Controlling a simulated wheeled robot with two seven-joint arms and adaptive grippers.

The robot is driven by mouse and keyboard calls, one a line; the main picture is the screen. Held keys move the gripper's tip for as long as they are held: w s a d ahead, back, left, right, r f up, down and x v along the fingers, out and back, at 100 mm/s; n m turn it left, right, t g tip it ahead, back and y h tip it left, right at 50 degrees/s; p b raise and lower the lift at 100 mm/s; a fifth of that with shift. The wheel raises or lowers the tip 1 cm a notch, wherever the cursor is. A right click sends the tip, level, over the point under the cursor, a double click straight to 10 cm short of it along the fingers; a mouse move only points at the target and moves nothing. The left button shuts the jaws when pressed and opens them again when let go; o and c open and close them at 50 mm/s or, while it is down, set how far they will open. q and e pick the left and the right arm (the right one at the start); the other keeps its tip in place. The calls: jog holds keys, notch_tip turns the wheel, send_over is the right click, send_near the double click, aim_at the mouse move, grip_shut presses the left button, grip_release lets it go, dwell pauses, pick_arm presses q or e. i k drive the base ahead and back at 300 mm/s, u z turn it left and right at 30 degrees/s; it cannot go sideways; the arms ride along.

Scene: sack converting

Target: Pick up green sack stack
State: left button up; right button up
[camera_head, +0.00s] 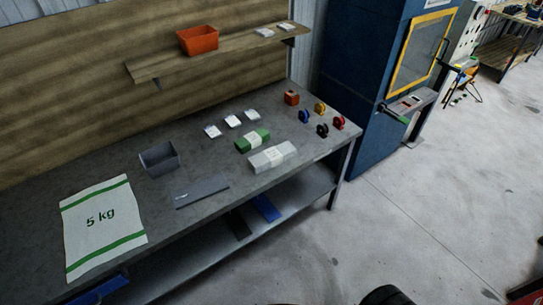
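A green stack (246,145) with a white band around its middle lies on the grey workbench (225,155), right of the bench's middle. It looks like the green sack stack. A similar white stack (266,162) with a pale band lies just in front of it and a little to the right. Small gaps and contact between the two are hard to judge at this size. Neither of my grippers is in view.
A large white sack marked "5 kg" (98,243) lies flat at the bench's left. A grey bin (159,163), a flat grey piece (201,191), white packets (213,131), an orange block (291,98) and coloured rolls (338,122) share the bench. A wooden shelf (220,58) overhangs its back.

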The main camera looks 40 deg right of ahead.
aim_at(251, 141)
jog(key=u, duration=2.8)
jog(key=k, duration=2.75)
jog(key=z, duration=1.85)
